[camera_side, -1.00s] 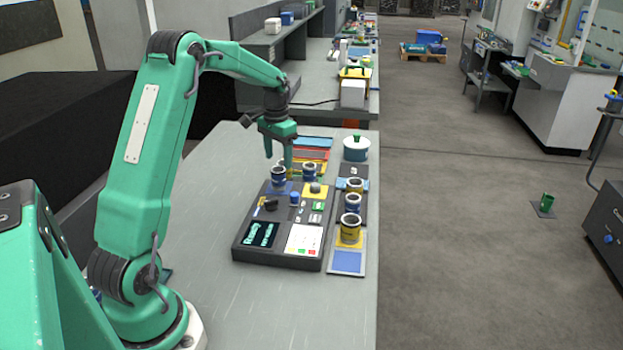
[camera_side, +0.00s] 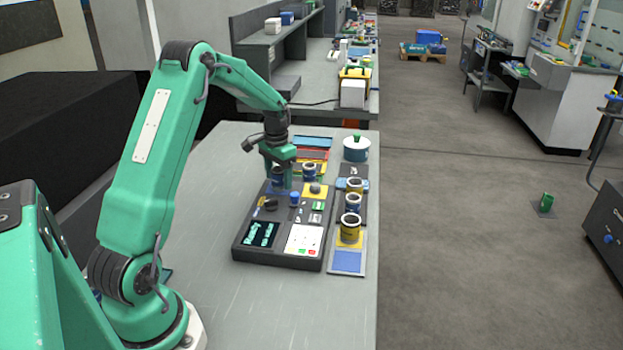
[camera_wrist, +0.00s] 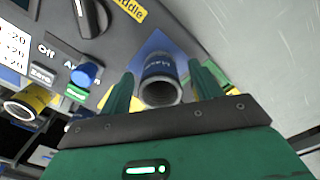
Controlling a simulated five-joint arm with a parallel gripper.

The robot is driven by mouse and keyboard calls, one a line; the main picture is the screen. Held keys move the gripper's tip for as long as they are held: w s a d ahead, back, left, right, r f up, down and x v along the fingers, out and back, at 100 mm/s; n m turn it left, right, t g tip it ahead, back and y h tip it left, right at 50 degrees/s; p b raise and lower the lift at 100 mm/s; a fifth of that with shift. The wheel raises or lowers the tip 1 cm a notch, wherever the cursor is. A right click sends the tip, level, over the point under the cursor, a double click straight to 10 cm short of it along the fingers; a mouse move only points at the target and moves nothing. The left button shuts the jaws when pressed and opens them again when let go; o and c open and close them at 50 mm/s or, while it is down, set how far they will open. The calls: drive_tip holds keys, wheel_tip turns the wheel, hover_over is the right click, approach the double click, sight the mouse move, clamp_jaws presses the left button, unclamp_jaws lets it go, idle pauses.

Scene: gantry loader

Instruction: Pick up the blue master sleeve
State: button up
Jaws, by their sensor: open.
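The blue master sleeve (camera_wrist: 158,62), a ring with a silvery bore and lettering on its side, stands on a blue pad (camera_wrist: 180,42) of the grey gauge unit. My gripper (camera_wrist: 162,74) is open, with one green finger on each side of the sleeve in the wrist view. I cannot tell whether either finger touches it. In the side view my gripper (camera_side: 279,182) is lowered at the unit's far left corner, and its fingers partly hide the sleeve (camera_side: 278,174).
Another ring (camera_side: 309,170) stands to the right of my gripper. A rack (camera_side: 347,262) beside the unit holds several rings, a yellow one nearest. A blue knob (camera_wrist: 86,73) rises from the unit. Bare tabletop (camera_side: 215,215) lies to the left.

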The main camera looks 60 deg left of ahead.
drive_tip(key=shift+f, duration=0.1)
idle(0.4)
drive_tip(key=c, duration=1.2)
drive_tip(key=shift+r, duration=0.2)
drive_tip(key=shift+r, duration=0.55)
drive_tip(key=r, duration=0.3)
drive_tip(key=shift+d+r, duration=0.15)
drive_tip(key=shift+d, duration=0.25)
drive_tip(key=d+r, duration=0.6)
drive_tip(key=d, duration=0.5)
drive_tip(key=shift+w+r, duration=0.15)
